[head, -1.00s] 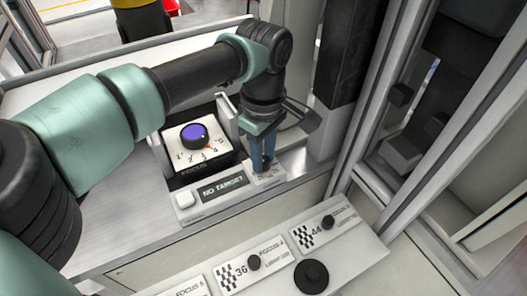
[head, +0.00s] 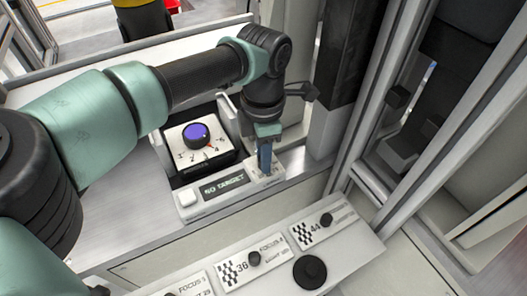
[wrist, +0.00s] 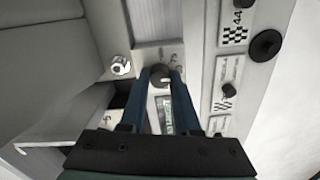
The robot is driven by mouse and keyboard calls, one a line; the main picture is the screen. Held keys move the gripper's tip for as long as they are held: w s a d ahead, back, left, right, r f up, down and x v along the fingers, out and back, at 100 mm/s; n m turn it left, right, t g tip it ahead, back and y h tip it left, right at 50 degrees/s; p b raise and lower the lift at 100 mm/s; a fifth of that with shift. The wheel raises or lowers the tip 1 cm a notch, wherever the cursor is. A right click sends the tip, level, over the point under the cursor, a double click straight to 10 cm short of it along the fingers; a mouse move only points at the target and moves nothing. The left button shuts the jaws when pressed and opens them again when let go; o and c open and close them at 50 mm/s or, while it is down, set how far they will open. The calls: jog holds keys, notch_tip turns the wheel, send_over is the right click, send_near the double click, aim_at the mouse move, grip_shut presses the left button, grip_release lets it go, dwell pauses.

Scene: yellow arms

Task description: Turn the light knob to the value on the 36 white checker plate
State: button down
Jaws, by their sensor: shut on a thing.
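The 36 white checker plate (head: 252,264) is on the sloped front panel in the head view, with FOCUS and LIGHT lines too small to read surely. It also shows in the wrist view (wrist: 227,92). The light knob (wrist: 160,77) is a small dark knob at the right end of the control strip, beside the NO TARGET display (head: 224,187). My gripper (wrist: 160,80) points down, its blue fingers shut around this knob. In the head view my gripper (head: 265,170) hides the knob and most of its scale.
A focus dial with a blue-topped knob (head: 196,133) stands left of my gripper. A white button (head: 187,197) is at the strip's left end. The 44 checker plate (head: 322,229) and a large black knob (head: 310,271) are on the front panel. A dark post (head: 345,55) stands close on the right.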

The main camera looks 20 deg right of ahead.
jog(key=n, duration=0.5)
jog(key=shift+r+n, duration=0.15)
jog(key=shift+n, duration=0.15)
jog(key=shift+n+p, duration=0.45)
jog(key=shift+n, duration=1.75)
jog(key=c, duration=0.6)
grip_release()
notch_tip(320, 180, up, 13)
jog(key=shift+f, duration=0.1)
